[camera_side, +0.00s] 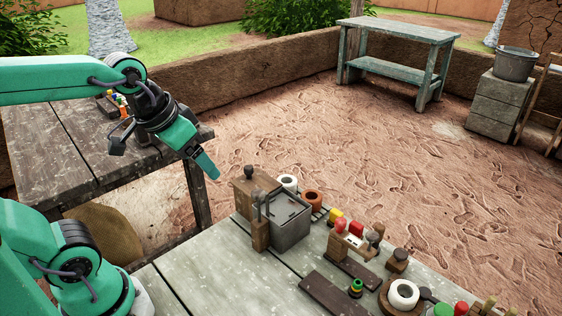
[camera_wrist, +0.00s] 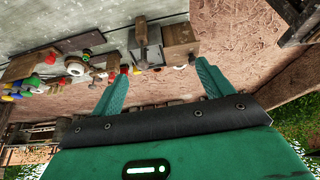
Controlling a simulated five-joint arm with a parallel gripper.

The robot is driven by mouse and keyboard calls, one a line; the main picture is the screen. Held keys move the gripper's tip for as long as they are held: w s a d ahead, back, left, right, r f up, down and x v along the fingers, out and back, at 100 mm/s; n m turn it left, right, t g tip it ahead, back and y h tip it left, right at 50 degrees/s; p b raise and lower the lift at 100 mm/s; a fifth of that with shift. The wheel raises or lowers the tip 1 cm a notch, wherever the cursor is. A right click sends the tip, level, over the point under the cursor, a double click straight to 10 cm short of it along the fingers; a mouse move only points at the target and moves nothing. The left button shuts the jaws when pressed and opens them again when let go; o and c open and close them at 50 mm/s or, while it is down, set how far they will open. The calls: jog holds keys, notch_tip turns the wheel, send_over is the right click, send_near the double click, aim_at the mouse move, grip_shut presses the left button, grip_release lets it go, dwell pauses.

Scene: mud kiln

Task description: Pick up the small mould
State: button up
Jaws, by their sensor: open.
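My gripper (camera_side: 207,166) hangs in the air above and left of the cluttered bench, apart from everything on it. In the wrist view my gripper (camera_wrist: 160,82) has its two green fingers spread wide, with nothing between them. I cannot tell for certain which object is the small mould. Candidates are a wooden block with a dark knob (camera_side: 249,184) at the bench's back left and a grey metal box (camera_side: 290,228) beside it. The wrist view shows the grey box (camera_wrist: 152,55) beyond the fingers.
The grey plank bench (camera_side: 228,270) carries several rings, blocks and coloured pieces, including a white ring (camera_side: 403,293) at the front right. A darker table (camera_side: 62,150) stands at the left. A teal bench (camera_side: 397,35) and a bucket (camera_side: 516,64) stand far back. The earth floor between is clear.

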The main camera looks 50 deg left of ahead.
jog(key=w+g, duration=0.1)
jog(key=w, duration=0.7)
jog(key=n+g, duration=0.2)
jog(key=g, duration=0.2)
send_over(311, 197)
jog(key=s+d, duration=0.1)
notch_tip(311, 197, down, 16)
jog(key=shift+s+d+f, duration=0.1)
jog(key=shift+f, duration=0.05)
jog(key=shift+f, duration=0.15)
jog(key=shift+f, duration=1.2)
jog(key=shift+f, duration=0.1)
jog(key=shift+f, duration=2.45)
